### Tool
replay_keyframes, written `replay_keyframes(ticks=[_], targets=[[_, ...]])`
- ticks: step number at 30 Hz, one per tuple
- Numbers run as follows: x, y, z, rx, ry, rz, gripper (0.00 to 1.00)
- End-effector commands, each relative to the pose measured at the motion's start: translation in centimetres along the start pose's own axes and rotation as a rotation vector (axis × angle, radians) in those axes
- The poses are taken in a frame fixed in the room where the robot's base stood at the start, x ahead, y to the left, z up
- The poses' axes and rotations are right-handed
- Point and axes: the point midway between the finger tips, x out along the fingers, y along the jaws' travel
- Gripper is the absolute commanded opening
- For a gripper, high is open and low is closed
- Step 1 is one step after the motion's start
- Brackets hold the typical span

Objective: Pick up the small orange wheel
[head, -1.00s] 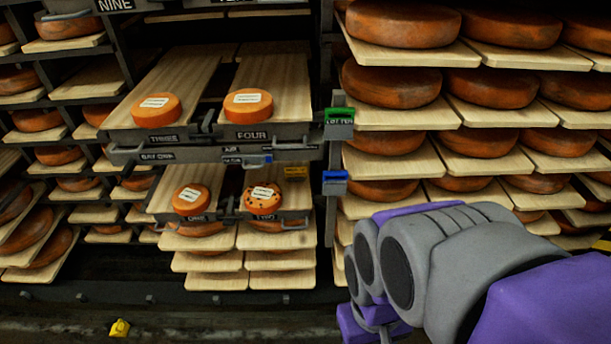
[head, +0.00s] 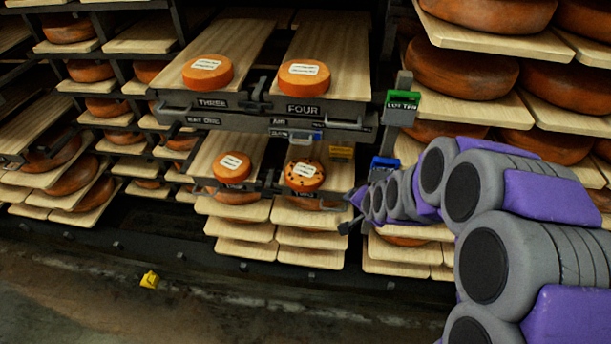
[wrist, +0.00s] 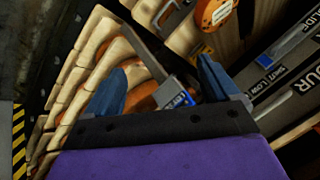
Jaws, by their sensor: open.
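Several small orange wheels with white labels sit on pull-out boards in the head view: one on board THREE (head: 207,72), one on board FOUR (head: 303,80), and one on the lower board ONE (head: 232,167). A dark-speckled orange wheel (head: 304,175) sits beside it on board TWO. My gripper (head: 352,212) is at the right of the speckled wheel, apart from it, and looks empty. In the wrist view my gripper (wrist: 162,66) has its two blue-grey fingers spread. A labelled orange wheel (wrist: 214,13) shows beyond them, at the top.
Racks of large brown wheels (head: 480,75) stand at the right, near my arm. A green latch tag (head: 403,99) and a blue one (head: 385,163) stick out from the rack post. A small yellow object (head: 149,280) lies on the open floor at lower left.

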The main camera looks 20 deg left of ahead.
Motion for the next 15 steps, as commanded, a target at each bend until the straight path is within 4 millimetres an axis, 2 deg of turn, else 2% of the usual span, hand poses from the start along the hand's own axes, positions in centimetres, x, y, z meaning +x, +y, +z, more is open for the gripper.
replay_keyframes(ticks=[1,3,10,15], targets=[[2.2,-0.6,0.3,0.030,0.014,-0.029,0.88],[4.6,-1.6,0.2,0.078,0.048,-0.082,0.88],[11.8,-4.1,0.9,0.243,0.149,-0.259,0.88],[16.7,-5.5,2.8,0.352,0.213,-0.388,0.88]])
